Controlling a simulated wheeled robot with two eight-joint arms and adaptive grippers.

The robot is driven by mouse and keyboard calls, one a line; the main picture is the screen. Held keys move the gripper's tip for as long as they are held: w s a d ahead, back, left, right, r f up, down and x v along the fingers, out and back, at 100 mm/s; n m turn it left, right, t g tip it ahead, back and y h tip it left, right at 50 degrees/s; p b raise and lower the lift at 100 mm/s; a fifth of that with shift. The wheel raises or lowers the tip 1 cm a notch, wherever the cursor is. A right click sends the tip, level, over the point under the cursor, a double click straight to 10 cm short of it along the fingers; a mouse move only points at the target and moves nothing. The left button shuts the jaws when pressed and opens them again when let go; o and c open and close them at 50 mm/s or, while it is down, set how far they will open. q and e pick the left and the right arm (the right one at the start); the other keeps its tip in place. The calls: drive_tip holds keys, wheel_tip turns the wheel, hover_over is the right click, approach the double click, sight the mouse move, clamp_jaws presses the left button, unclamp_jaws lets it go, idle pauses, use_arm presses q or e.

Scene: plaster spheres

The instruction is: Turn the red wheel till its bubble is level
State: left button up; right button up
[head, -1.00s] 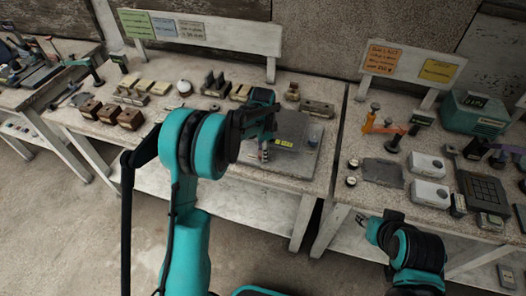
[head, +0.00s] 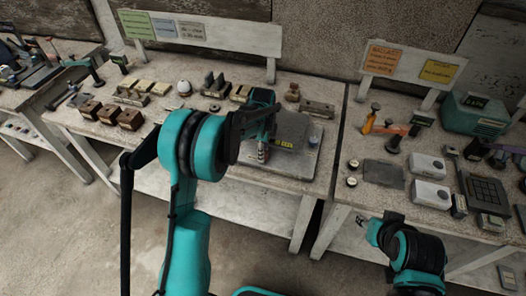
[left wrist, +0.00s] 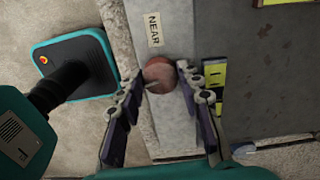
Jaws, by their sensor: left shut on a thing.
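The red wheel (left wrist: 158,75) is a small round reddish knob at the edge of a grey plate, beside a label reading NEAR, in the left wrist view. My left gripper (left wrist: 160,80) has a finger on each side of the wheel and is shut on it. A yellow-green level vial (left wrist: 215,84) with black marks lies just right of the wheel; I cannot make out its bubble. In the head view my left gripper (head: 263,150) reaches down at the left front of the grey plate (head: 296,160) and hides the wheel. My right gripper (head: 368,230) is low at right, apart from the bench; its jaws are unclear.
Another yellow level vial (head: 283,143) lies on the plate. Brown blocks (head: 130,120), a white sphere (head: 184,88) and a long grey block (head: 317,109) stand on the same bench. The right bench holds white boxes (head: 430,193) and a teal machine (head: 474,115).

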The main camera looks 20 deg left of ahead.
idle(0.3)
use_arm(q)
drive_tip(key=o, duration=0.9)
drive_tip(key=shift+c, duration=0.2)
drive_tip(key=shift+r, duration=0.15)
drive_tip(key=shift+r, duration=3.9)
